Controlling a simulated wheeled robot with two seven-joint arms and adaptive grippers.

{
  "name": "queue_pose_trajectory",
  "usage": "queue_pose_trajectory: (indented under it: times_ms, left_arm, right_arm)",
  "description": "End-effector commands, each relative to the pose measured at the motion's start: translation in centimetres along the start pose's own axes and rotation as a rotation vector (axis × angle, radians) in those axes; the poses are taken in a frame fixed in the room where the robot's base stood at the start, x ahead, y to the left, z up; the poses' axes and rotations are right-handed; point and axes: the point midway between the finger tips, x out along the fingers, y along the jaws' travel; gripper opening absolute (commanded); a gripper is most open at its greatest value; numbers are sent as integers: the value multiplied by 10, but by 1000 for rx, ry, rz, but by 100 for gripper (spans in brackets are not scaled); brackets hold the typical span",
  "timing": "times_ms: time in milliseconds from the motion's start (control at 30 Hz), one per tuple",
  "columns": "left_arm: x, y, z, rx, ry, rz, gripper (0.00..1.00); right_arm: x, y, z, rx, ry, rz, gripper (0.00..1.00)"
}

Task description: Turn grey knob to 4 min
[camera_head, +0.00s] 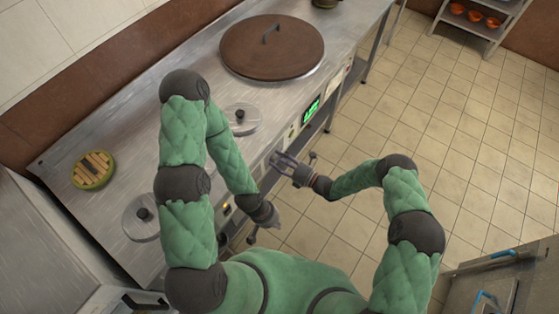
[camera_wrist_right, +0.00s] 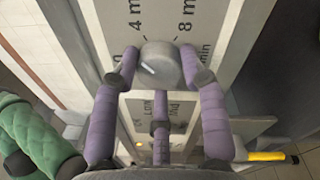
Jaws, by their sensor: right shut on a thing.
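The grey knob (camera_wrist_right: 161,62) is in the middle of the right wrist view, on a light panel with printed minute marks. The "4 min" mark (camera_wrist_right: 135,18) is up and left of it and the "8 min" mark (camera_wrist_right: 186,18) is up and right. A white line on the knob's face points left and slightly up. My right gripper (camera_head: 279,160) is at the counter's front panel, its purple fingers shut on the knob from both sides. My left gripper (camera_head: 264,226) hangs lower, in front of the counter; its fingers are too small to read.
A green display (camera_head: 311,109) is on the front panel. A shelf with orange bowls (camera_head: 475,16) stands far right. Open tiled floor lies between.

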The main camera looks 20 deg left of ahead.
Motion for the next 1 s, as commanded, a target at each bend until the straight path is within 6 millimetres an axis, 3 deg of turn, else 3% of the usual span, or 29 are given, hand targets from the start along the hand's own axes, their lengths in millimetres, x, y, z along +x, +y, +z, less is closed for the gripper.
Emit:
queue_pose_trajectory:
  times_ms: [400,967,1000]
  left_arm:
    - [2,-1,0,0,0,0,0]
    - [2,-1,0,0,0,0,0]
    - [2,-1,0,0,0,0,0]
  right_arm:
    - [0,-1,0,203,-15,0,11]
    - [0,-1,0,234,-17,0,11]
    - [0,-1,0,234,-17,0,46]
